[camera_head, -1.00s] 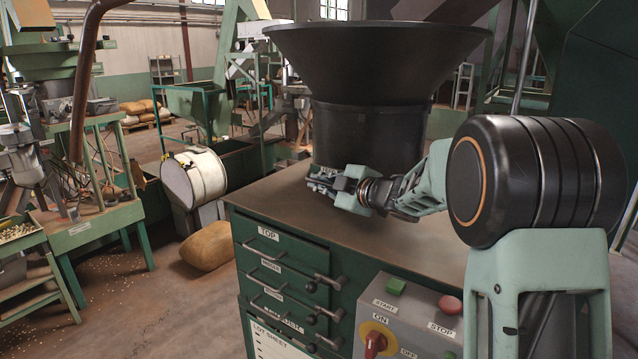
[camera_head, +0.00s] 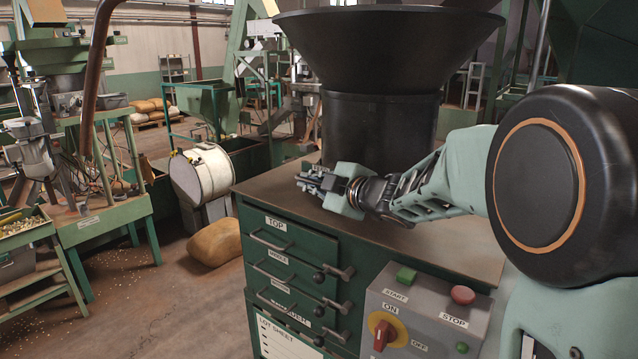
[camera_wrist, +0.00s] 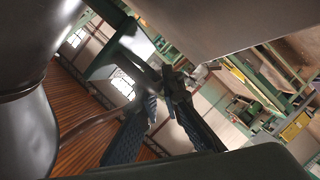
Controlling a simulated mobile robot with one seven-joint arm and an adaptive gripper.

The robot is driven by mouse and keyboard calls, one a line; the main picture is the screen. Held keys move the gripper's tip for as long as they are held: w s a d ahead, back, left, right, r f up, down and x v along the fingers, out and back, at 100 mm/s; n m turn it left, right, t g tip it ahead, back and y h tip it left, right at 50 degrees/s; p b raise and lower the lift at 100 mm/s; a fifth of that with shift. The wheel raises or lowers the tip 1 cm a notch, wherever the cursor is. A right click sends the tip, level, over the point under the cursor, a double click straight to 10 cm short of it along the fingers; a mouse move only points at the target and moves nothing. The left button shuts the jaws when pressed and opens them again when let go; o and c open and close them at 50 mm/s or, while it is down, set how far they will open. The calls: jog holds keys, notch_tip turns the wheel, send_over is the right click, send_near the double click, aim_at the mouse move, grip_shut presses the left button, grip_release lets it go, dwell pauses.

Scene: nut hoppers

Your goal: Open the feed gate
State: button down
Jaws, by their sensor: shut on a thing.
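A large black hopper (camera_head: 385,130) with a flared rim stands on the green cabinet's brown top (camera_head: 450,243). My gripper (camera_head: 303,181) is low in front of the hopper, pointing left, its fingers near the hopper's left edge. In the wrist view the dark ribbed fingers of my gripper (camera_wrist: 165,85) come together at their tips. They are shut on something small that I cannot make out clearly. The dark hopper wall (camera_wrist: 25,110) fills the left side of that view. I cannot pick out the feed gate itself; the fingers and wrist hide that spot.
The cabinet front has labelled drawers (camera_head: 292,270) with bar handles and dark knobs. A grey control box (camera_head: 415,315) has a green start button, a red stop button and a red rotary switch. A white drum (camera_head: 207,178) and a sack (camera_head: 214,243) are to the left.

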jog(key=shift+s+a, duration=0.15)
jog(key=shift+s, duration=0.05)
jog(key=c, duration=2.1)
grip_release()
jog(key=v, duration=1.2)
